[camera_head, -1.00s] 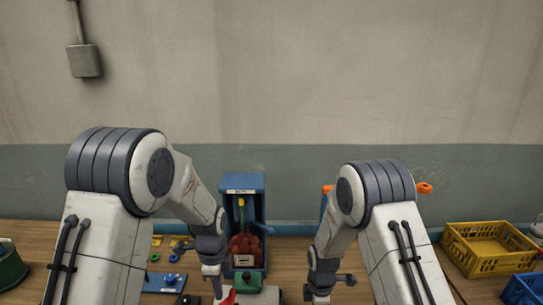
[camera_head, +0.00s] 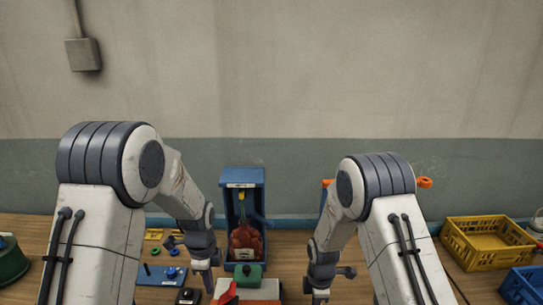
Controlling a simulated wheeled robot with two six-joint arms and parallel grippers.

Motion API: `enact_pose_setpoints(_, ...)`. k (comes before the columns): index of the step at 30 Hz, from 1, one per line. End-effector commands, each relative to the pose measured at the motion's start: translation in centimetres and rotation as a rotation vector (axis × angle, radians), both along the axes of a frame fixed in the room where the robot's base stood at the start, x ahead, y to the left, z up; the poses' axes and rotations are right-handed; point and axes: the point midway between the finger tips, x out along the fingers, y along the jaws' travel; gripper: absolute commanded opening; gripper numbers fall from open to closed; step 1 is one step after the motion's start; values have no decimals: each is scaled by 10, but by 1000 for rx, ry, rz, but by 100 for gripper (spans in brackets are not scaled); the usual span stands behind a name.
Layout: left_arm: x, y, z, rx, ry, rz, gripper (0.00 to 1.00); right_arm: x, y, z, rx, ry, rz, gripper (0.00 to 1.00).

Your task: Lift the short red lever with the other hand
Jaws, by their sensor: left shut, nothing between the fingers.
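A short red lever (camera_head: 229,293) shows at the bottom edge, on a white-and-red unit (camera_head: 262,291) with a green block (camera_head: 247,276) behind it. The lever's lower part is cut off by the frame. My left gripper (camera_head: 209,286) points down just left of the lever, shut and apparently empty. I cannot tell whether it touches the lever. My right gripper (camera_head: 318,298) hangs to the right of the unit, apart from it, with its tips at the bottom edge. Its opening does not show.
A blue open-fronted box (camera_head: 229,200) behind the unit holds a dark red sack (camera_head: 246,243). A blue board (camera_head: 155,273) with small parts lies at left. A yellow crate (camera_head: 461,257) and a blue crate (camera_head: 521,286) stand at right. Bare table lies beside the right gripper.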

Motion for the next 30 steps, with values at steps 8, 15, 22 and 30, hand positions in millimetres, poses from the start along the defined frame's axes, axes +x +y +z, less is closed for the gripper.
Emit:
enact_pose_setpoints(8, 0, 3, -1, 0, 0, 0, 0, 0, -1, 0, -1, 1, -1, 0)
enact_pose_setpoints(15, 0, 7, -4, 0, 1, 1, 0, 0, -1, 0, -1, 1, -1, 0)
enact_pose_setpoints(22, 0, 15, -10, 0, 0, 1, 0, 0, -1, 0, -1, 1, -1, 0)
enact_pose_setpoints(30, 0, 15, -10, 0, 0, 0, 0, 0, -1, 0, -1, 1, -1, 0)
